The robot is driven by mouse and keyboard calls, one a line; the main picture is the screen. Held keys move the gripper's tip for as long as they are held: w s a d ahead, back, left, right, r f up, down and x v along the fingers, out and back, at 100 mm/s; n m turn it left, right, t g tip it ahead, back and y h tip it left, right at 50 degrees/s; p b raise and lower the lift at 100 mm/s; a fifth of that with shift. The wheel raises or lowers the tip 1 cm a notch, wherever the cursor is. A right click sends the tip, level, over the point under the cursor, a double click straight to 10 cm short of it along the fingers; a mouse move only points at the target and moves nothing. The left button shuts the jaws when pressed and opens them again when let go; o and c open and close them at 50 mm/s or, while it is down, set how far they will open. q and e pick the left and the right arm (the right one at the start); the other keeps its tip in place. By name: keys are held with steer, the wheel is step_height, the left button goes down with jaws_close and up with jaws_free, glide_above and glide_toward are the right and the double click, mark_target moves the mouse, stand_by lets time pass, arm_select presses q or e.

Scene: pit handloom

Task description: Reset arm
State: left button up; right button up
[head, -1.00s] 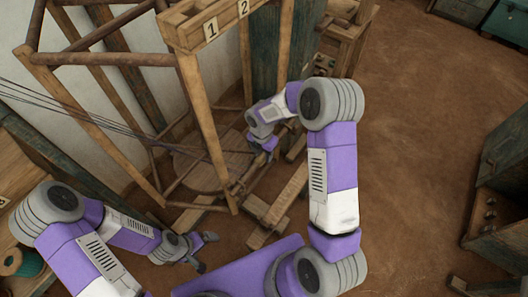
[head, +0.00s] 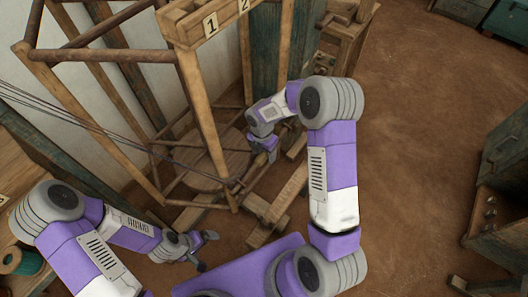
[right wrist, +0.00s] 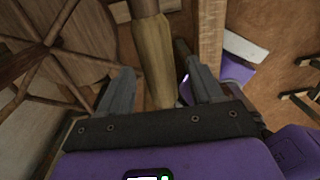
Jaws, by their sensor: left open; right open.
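My right gripper (head: 266,156) is open, low beside the wooden frame of the loom (head: 205,120). In the right wrist view its two fingers (right wrist: 160,88) stand apart on either side of a light wooden handle or post (right wrist: 154,55). I cannot tell whether either finger touches it. My left gripper (head: 205,250) is open and empty, low in front of the loom, left of my purple base.
A round wooden board (head: 205,168) lies inside the frame. Dark cords (head: 90,130) run in from the left. A teal spool (head: 22,262) sits on a bench at the left. A dark cabinet (head: 500,190) stands at the right. The brown floor (head: 410,130) between is clear.

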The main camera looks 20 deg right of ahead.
steer(key=r+p, duration=0.1)
steer(key=r, duration=0.3)
steer(key=r+p, duration=0.1)
steer(key=r, duration=0.2)
steer(key=shift+w+a+r, duration=0.15)
steer(key=shift+w+r, duration=0.05)
steer(key=shift+r, duration=0.15)
steer(key=shift+f, duration=0.1)
